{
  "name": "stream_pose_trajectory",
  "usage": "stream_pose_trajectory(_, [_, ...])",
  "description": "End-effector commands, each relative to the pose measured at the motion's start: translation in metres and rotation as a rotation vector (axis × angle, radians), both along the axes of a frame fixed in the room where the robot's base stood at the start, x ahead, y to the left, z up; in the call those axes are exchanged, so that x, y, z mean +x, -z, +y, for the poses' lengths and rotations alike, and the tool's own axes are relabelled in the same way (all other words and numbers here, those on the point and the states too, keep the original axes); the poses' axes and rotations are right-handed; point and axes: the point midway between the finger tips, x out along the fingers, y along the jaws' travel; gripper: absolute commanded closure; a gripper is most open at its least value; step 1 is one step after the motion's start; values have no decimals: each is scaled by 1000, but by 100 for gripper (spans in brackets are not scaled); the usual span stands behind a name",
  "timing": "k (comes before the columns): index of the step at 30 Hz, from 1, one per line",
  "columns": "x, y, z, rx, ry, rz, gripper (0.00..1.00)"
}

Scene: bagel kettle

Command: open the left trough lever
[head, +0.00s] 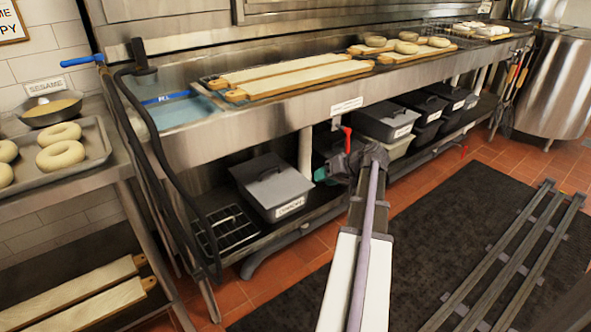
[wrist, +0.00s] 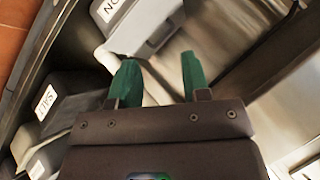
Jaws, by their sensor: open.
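A red lever (head: 347,131) hangs below the front edge of the steel trough (head: 215,135), under a white label. My gripper (head: 321,174) is at the trough's underside, just left of and below this lever in the head view; contact cannot be told. Its two green fingers, seen in the wrist view (wrist: 160,80), are apart with nothing between them. My arm hides part of the area below the lever. I cannot make out the lever in the wrist view. A second red piece (head: 463,150) shows farther right, low by the shelf.
Grey lidded bins (head: 272,186) stand on the lower shelf, with more bins (head: 388,121) to the right. A white pipe (head: 305,152) drops from the trough beside my gripper. Boards (head: 300,78) lie on top. A dark mat (head: 440,215) covers the floor.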

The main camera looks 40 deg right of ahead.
Motion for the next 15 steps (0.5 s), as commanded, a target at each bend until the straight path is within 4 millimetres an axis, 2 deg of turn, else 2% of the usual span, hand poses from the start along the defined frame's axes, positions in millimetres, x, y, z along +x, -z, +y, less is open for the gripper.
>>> stream_pose_trajectory(1, [1, -11, 12, 10, -2, 37, 57])
stream_pose_trajectory(9, [13, -32, 65, 34, -14, 215, 57])
stream_pose_trajectory(15, [15, -35, 83, 35, -12, 279, 57])
